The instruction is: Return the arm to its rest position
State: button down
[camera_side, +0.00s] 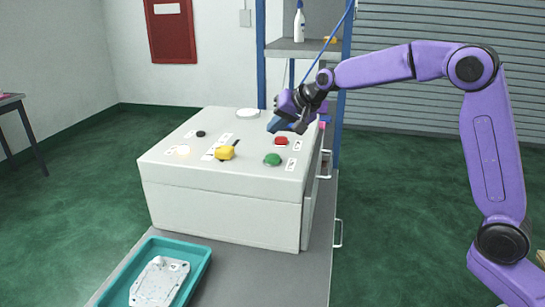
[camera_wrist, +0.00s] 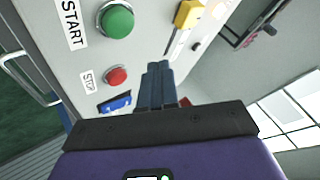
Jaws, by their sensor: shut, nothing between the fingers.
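My gripper (camera_side: 274,127) is shut and empty. It hangs above the back right part of the white control box (camera_side: 220,210), apart from its top as far as I can tell. In the wrist view the closed fingers (camera_wrist: 157,69) point over the panel. A green button (camera_wrist: 117,21) beside a START label and a red button (camera_wrist: 116,76) beside a STOP label show there. The green button (camera_side: 272,160) and red button (camera_side: 281,141) are at the box's right side in the side view. My purple arm reaches in from the right.
A yellow lever (camera_side: 225,153) stands up from the panel. A teal tray (camera_side: 203,256) with a pale casting (camera_side: 160,282) is at the front. A shelf (camera_side: 300,47) with a white bottle (camera_side: 299,24) on a blue-posted rack rises behind my gripper. Open floor lies right of the bench.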

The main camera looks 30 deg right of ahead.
dwell(0.6)
jog(key=s+a+f+n+g, duration=0.2)
jog(key=s+a+n+g, duration=0.15)
jog(key=s, duration=0.85)
jog(key=s+a+f+n+g, duration=0.25)
jog(key=s+n, duration=0.25)
jog(key=s, duration=0.7)
jog(key=s+d+f+n+h, duration=0.1)
jog(key=s+d+f+n, duration=0.1)
jog(key=s, duration=0.6)
jog(key=s+d+f+n+g+h, duration=0.1)
jog(key=s+d+f+n, duration=0.1)
jog(key=s+d+n, duration=0.2)
jog(key=s+d+f+n+g, duration=0.1)
jog(key=s+d+n, duration=0.2)
jog(key=s, duration=0.9)
jog(key=d, duration=0.3)
jog(key=shift+f+h, duration=0.4)
